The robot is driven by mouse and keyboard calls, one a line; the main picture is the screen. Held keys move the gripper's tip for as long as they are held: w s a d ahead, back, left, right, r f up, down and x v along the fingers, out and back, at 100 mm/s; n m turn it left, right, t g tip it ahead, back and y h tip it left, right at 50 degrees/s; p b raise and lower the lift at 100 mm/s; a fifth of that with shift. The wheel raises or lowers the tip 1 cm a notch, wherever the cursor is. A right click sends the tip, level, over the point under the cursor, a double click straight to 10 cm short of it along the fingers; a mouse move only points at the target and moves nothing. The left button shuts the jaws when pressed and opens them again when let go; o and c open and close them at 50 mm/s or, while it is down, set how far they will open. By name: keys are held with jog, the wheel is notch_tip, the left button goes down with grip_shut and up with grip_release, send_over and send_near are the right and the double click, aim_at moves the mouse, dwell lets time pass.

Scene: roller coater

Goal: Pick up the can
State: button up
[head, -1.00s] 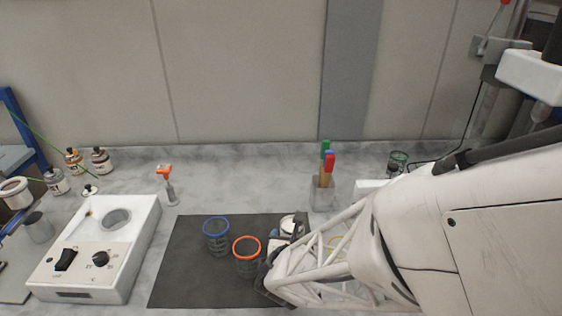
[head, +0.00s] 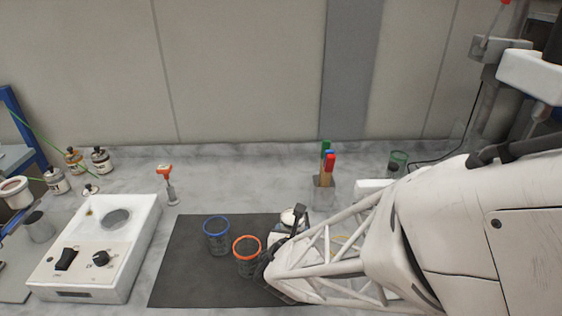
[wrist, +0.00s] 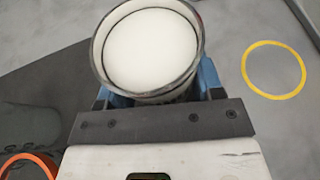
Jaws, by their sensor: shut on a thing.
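The can (wrist: 150,48) fills the upper middle of the wrist view, with a pale round top inside a dark metal rim. My gripper (wrist: 155,90) is shut on it, with a blue finger on either side of the can. In the head view the can's white top (head: 292,217) shows just above my gripper (head: 282,240), near the right edge of the dark mat. My arm hides most of the can and the fingers there. I cannot tell exactly how far the can is above the mat.
On the dark mat (head: 185,270), a blue-rimmed cup (head: 217,238) and an orange-rimmed cup (head: 247,262) stand left of my gripper. A white device (head: 100,250) is further left. Marker pens (head: 327,165) stand behind. A yellow ring (wrist: 273,70) lies on the worktop.

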jog(key=shift+r, duration=0.8)
jog(key=s+d, duration=0.1)
jog(key=s, duration=0.4)
jog(key=s+d, duration=0.1)
jog(key=s, duration=0.4)
jog(key=s+d+r, duration=0.1)
jog(key=s+d, duration=0.1)
jog(key=s, duration=0.3)
jog(key=shift+s+r, duration=0.1)
jog(key=shift+s, duration=0.15)
jog(key=shift+a, duration=0.1)
jog(key=w+a+r, duration=0.7)
jog(key=a, duration=0.3)
jog(key=shift+w+a+r, duration=0.15)
jog(key=shift+a+r, duration=0.25)
jog(key=shift+d+f, duration=0.15)
jog(key=shift+d+f+n+h, duration=0.35)
jog(key=shift+n+h, duration=0.15)
jog(key=shift+n, duration=0.2)
jog(key=shift+d+n, duration=0.15)
jog(key=shift+n, duration=0.25)
